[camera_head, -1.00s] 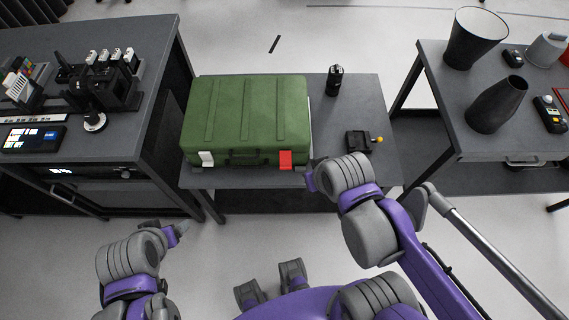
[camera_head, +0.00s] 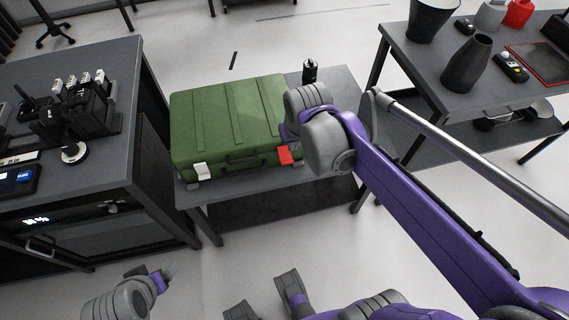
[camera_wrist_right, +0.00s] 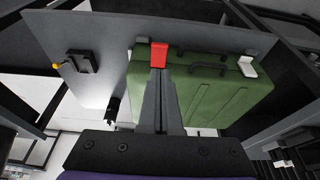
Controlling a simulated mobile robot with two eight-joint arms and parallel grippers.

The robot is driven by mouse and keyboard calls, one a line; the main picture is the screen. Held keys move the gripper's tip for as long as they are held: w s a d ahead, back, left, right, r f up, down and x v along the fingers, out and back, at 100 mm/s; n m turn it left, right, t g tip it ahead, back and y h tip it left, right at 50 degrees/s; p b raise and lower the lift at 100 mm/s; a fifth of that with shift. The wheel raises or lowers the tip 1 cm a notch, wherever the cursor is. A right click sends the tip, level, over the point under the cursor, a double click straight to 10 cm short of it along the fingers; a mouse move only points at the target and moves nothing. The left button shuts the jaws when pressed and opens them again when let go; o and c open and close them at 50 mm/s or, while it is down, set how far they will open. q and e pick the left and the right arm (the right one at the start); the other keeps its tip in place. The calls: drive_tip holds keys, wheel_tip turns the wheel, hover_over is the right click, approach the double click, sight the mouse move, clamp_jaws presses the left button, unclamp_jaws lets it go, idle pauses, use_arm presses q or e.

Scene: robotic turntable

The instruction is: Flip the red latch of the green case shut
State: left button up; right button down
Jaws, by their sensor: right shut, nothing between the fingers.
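The green case (camera_head: 228,118) lies on a small grey table, its front towards me. The red latch (camera_head: 284,155) is at the right end of its front edge; it also shows in the wrist view (camera_wrist_right: 159,55). A white latch (camera_head: 201,171) is at the left end, with the handle between. My right gripper (camera_wrist_right: 159,78) is shut and empty, its fingertips right at the red latch in the wrist view; I cannot tell if they touch. In the head view my wrist hides the fingers. My left gripper (camera_head: 168,272) is low at the left, away from the case.
A black device with a yellow knob (camera_wrist_right: 80,62) is beside the case. A bench with equipment (camera_head: 95,170) is at left, a table with vases (camera_head: 465,85) at right.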

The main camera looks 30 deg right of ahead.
sight(289, 163)
drive_tip(key=shift+w+d+f, duration=0.1)
drive_tip(key=shift+d, duration=0.05)
use_arm(q)
wheel_tip(289, 163, down, 3)
drive_tip(key=b, duration=0.2)
drive_tip(key=shift+s+r+b, duration=0.1)
drive_tip(key=shift+b, duration=0.25)
use_arm(e)
drive_tip(key=x, duration=1.4)
